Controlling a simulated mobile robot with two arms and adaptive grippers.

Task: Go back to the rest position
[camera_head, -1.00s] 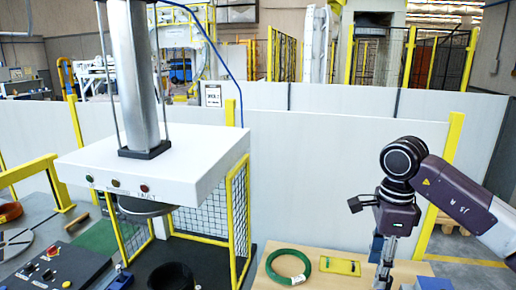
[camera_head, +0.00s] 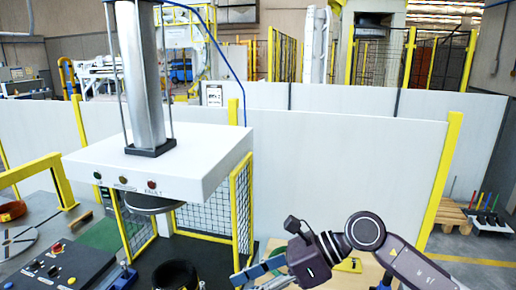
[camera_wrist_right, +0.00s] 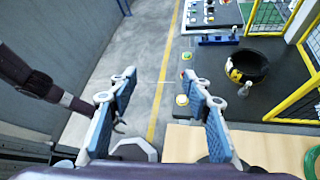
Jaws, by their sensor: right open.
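My right gripper (camera_head: 255,272) is in the lower middle of the head view, pointing left over the wooden table. The right wrist view shows its two blue-padded fingers apart with nothing between them (camera_wrist_right: 160,76). My left gripper does not show in the head view. A dark arm link of mine crosses the left of the wrist view, and its end is hidden behind a right finger.
The wooden table (camera_wrist_right: 181,143) has a yellow plate (camera_head: 349,265). A black round container (camera_head: 177,274) stands under the white press (camera_head: 160,165). A control panel (camera_head: 62,268) is at left. Yellow mesh guards (camera_head: 241,215) flank the press. Grey floor lies beside the table.

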